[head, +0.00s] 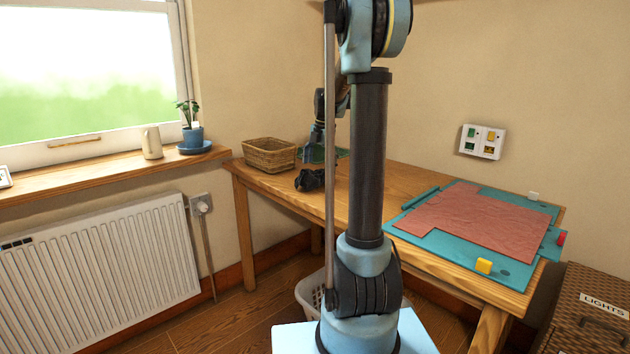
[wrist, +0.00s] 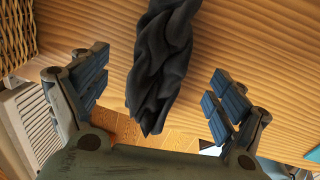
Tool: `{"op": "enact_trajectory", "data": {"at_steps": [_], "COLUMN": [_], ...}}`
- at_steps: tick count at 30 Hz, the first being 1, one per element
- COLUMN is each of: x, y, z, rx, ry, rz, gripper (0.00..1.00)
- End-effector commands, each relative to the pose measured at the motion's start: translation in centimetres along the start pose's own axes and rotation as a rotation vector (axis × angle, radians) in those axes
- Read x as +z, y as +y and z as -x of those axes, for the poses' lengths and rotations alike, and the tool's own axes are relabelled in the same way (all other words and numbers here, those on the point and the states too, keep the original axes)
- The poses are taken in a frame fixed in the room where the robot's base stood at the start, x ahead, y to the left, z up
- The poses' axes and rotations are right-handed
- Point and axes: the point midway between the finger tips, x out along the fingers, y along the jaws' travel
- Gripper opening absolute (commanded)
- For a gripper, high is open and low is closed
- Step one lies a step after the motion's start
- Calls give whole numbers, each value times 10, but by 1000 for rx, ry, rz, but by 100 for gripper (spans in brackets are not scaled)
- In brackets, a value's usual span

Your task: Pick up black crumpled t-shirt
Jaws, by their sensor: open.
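The black crumpled t-shirt (wrist: 163,60) lies on the wooden table in the wrist view, bunched into a long narrow heap. Its near tip reaches the table's edge, with floor seen past it. My gripper (wrist: 157,92) is open, with one blue-padded finger to the left of the shirt and one to the right. Neither finger visibly touches the cloth. In the head view my gripper (head: 312,172) is low over the table's left part. A dark shape there cannot be clearly told apart as fingers or shirt.
A wicker basket (head: 269,155) stands on the table left of my gripper. A teal board with a pink sheet (head: 480,220) and a yellow block (head: 484,266) lie to the right. A radiator (head: 100,270) is at left, and a pale basket (head: 310,291) sits under the table.

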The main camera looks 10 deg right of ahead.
Motion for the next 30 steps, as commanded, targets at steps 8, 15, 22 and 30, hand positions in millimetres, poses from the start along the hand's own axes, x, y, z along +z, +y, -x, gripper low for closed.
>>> {"op": "enact_trajectory", "data": {"at_steps": [8,15,22,30], "x": [0,1,1,1], "y": [1,1,1,1], "z": [-20,-50,-56,-56], "rx": [0,0,0,0], "ry": [0,0,0,0], "rz": [0,-1,-1,-1], "gripper": [89,89,89,53]}}
